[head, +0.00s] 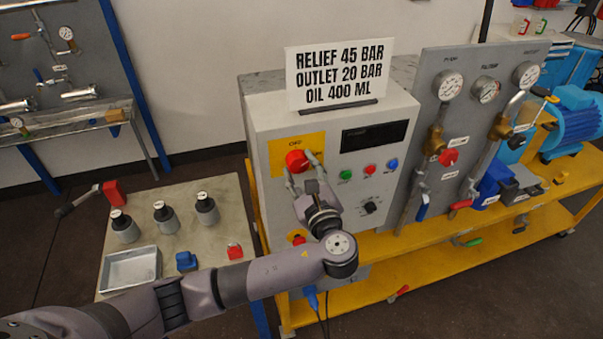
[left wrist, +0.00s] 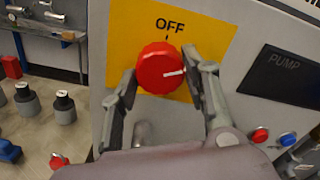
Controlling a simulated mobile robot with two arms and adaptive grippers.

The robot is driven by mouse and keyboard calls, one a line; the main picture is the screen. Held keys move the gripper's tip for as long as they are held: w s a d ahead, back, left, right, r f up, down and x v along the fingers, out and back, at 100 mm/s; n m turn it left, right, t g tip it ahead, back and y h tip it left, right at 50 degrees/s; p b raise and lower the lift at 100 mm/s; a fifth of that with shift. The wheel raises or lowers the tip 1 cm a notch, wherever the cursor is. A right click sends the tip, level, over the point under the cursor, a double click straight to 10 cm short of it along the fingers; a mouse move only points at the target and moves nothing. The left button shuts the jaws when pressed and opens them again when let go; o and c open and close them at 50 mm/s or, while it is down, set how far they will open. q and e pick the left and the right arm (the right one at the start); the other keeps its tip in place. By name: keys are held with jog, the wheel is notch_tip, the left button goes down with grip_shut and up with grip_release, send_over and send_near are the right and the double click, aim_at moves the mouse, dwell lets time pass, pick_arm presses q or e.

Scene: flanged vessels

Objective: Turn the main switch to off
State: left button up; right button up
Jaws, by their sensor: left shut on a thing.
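The main switch is a round red knob (head: 296,160) on a yellow plate (head: 282,148) at the upper left of the grey cabinet's front. In the left wrist view the knob (left wrist: 160,66) has a white line pointing right, while the word OFF stands above it with a short tick. My left gripper (head: 301,168) is at the knob, with one finger on each side, shut on it. Its fingers also show in the left wrist view (left wrist: 161,78). The finger on the right hides part of the plate there. My right gripper is not in view.
The cabinet carries a dark display (head: 374,136), small coloured buttons and a black selector (head: 371,206). A sign (head: 338,74) stands on top. A gauge panel (head: 450,125) is to the right. A side table (head: 228,205) with several vessels and a metal tray (head: 130,268) is at left.

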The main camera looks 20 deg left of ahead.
pick_arm(q)
jog(key=n+b, duration=0.1)
jog(key=n, duration=0.1)
jog(key=n+b, duration=0.1)
jog(key=shift+f+n, duration=0.3)
jog(key=shift+n, duration=0.1)
jog(key=n+b, duration=0.2)
jog(key=shift+n+b, duration=0.3)
jog(key=shift+n, duration=0.1)
jog(key=n+b, duration=0.3)
jog(key=n, duration=0.1)
jog(key=shift+b, duration=0.3)
jog(key=shift+r+n+b, duration=0.1)
jog(key=shift+n+b, duration=0.7)
jog(key=shift+n, duration=0.2)
jog(key=o, duration=1.2)
jog(key=shift+r, duration=0.15)
jog(key=shift+c, duration=0.2)
jog(key=shift+s+d, duration=0.1)
jog(key=shift+s, duration=0.05)
jog(key=v, duration=0.7)
